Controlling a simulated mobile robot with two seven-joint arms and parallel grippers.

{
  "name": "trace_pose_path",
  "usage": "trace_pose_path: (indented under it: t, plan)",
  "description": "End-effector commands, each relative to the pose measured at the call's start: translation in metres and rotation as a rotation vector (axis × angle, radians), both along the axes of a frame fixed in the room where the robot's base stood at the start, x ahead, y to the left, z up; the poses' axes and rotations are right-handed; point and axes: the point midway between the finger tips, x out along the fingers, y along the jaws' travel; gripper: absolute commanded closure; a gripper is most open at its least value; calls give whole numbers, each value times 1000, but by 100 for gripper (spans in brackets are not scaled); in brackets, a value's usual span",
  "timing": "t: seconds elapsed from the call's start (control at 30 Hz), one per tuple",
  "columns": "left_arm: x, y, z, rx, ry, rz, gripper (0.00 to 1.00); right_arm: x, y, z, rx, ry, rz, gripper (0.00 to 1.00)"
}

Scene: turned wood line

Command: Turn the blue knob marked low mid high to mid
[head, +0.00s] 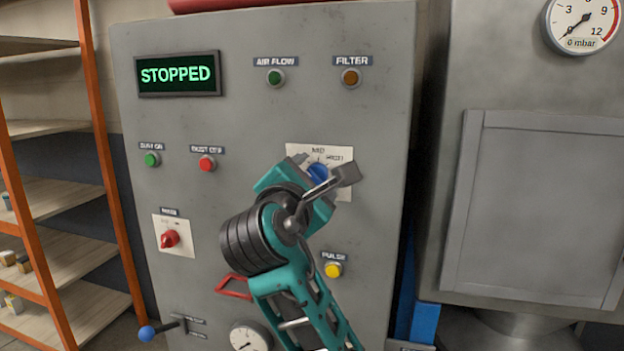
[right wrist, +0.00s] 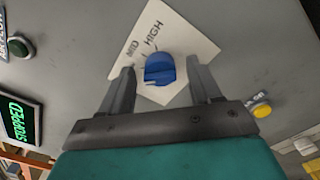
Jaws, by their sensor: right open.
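The blue knob (head: 318,173) sits on a white plate (head: 341,155) on the grey panel in the head view, partly covered by my right gripper. In the right wrist view the knob (right wrist: 159,69) shows between the two fingers, with the words MID and HIGH on its plate (right wrist: 180,40). The LOW mark is hidden. I cannot tell surely which mark the knob points to. My right gripper (head: 322,168) is open, its fingers (right wrist: 162,74) on either side of the knob, with gaps visible. My left gripper is not in view.
Shelves (head: 50,200) stand at left, a grey cabinet (head: 540,200) at right.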

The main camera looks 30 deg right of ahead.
Motion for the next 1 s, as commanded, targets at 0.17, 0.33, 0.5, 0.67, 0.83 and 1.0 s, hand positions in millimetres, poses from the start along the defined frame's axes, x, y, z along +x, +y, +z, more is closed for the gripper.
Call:
trace_pose_path:
  t: [0.17,0.33,0.5,0.67,0.83,1.0]
  plan:
    - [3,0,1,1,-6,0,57,0,0,0,0,0,0,52]
    - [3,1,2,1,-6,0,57,0,0,0,1,0,-1,69]
    - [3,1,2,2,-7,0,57,0,0,0,1,0,-1,85]
    - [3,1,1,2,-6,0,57,0,0,0,1,-1,0,93]
    - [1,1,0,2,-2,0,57,0,1,0,17,-17,0,93]
    - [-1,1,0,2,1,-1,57,0,0,-1,65,-71,-1,93]
